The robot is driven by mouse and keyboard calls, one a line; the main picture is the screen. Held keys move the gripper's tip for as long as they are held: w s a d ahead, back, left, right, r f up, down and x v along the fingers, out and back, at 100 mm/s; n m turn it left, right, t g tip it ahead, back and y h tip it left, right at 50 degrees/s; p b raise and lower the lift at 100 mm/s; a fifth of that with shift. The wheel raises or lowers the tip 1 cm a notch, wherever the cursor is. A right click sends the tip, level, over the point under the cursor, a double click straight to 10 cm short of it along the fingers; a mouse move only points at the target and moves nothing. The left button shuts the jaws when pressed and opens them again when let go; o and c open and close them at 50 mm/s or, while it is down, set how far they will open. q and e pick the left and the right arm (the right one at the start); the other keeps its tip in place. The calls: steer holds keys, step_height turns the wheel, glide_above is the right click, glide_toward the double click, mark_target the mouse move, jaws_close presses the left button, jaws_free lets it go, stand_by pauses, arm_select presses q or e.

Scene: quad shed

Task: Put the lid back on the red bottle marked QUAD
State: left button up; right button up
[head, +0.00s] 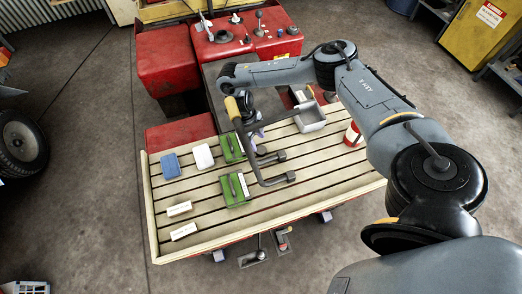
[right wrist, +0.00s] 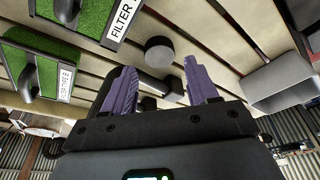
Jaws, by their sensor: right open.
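The red bottle (head: 352,134) with a white band stands at the right of the slatted bed, partly behind my right arm; its marking is too small to read. My right gripper (head: 260,134) is over the middle of the bed, well left of the bottle. In the right wrist view its purple fingers (right wrist: 160,72) are apart with nothing held between them. My left gripper is not in view.
Green mats (head: 232,148) with filter parts lie left of the gripper. A grey metal tray (head: 311,117) is between gripper and bottle. A yellow-handled bar tool (head: 246,148) crosses the middle. A blue block (head: 170,166) and white block (head: 203,156) are farther left. The front right slats are clear.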

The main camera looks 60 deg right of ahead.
mark_target(261, 149)
steer(key=shift+b+x, duration=0.3)
steer(key=shift+x, duration=0.6)
steer(key=shift+s+f+p, duration=0.3)
steer(key=shift+p, duration=0.05)
steer(key=shift+x, duration=1.4)
steer(key=shift+a, duration=0.1)
steer(key=shift+c, duration=0.2)
steer(key=c, duration=0.7)
